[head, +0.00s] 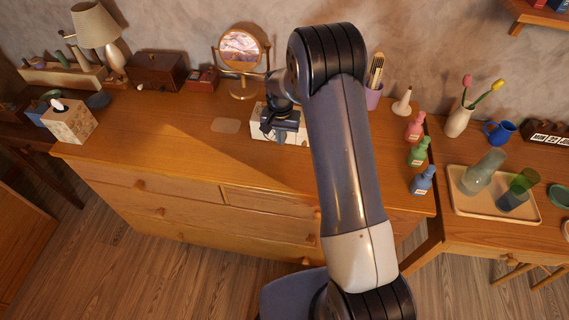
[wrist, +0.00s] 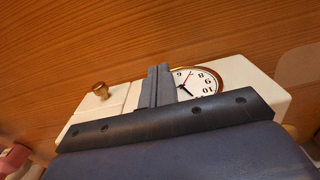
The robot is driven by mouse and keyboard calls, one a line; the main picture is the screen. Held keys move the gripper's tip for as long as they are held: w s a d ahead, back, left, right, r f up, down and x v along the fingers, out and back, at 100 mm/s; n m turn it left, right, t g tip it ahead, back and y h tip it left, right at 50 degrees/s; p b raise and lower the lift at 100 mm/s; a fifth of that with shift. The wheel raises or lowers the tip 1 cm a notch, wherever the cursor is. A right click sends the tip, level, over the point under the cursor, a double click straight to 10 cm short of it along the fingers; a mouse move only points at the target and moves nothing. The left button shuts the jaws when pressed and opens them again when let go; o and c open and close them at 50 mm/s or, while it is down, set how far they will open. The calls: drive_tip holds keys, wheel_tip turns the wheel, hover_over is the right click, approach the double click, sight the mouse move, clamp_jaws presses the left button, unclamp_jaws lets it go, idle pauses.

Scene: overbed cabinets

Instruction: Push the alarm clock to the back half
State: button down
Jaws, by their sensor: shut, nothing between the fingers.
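The alarm clock is a white box with a round white dial and a brass rim, seen in the wrist view (wrist: 245,82), with a brass knob to the left of the dial. In the head view the clock (head: 304,131) is on the wooden dresser top (head: 190,150), partly hidden by my arm and gripper. My gripper (head: 268,131) is over the clock in that view. In the wrist view its shut, empty fingers (wrist: 158,72) cover part of the clock beside the dial. Whether they touch it I cannot tell.
A round mirror (head: 240,50) stands behind, and a pale flat pad (head: 226,125) lies left of the clock. A purple pencil cup (head: 374,97) and several bottles, one of them pink (head: 415,127), stand to the right. The dresser's front left is clear.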

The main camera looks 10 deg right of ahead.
drive_tip(key=shift+w+d, duration=0.25)
drive_tip(key=shift+w, duration=0.4)
drive_tip(key=shift+w+d, duration=0.2)
drive_tip(key=shift+w, duration=0.4)
drive_tip(key=shift+w+d, duration=0.3)
drive_tip(key=shift+w, duration=0.45)
drive_tip(key=shift+w+d, duration=0.25)
drive_tip(key=shift+w, duration=0.5)
drive_tip(key=shift+s+a+b, duration=0.2)
drive_tip(key=shift+s+a, duration=0.1)
drive_tip(key=shift+s, duration=0.45)
drive_tip(key=shift+s+a+b, duration=0.2)
drive_tip(key=shift+s+a, duration=0.05)
drive_tip(key=shift+s, duration=0.45)
drive_tip(key=shift+s+a+r+p, duration=0.2)
drive_tip(key=shift+s+r+p, duration=0.15)
drive_tip(key=shift+s+r, duration=0.4)
drive_tip(key=shift+s+a+r+p, duration=0.3)
drive_tip(key=shift+s+r, duration=0.2)
drive_tip(key=shift+r, duration=0.4)
drive_tip(key=shift+s+a+r+p, duration=0.15)
drive_tip(key=shift+s+r+p, duration=0.25)
drive_tip(key=shift+s+r, duration=0.35)
drive_tip(key=shift+w+r, duration=0.1)
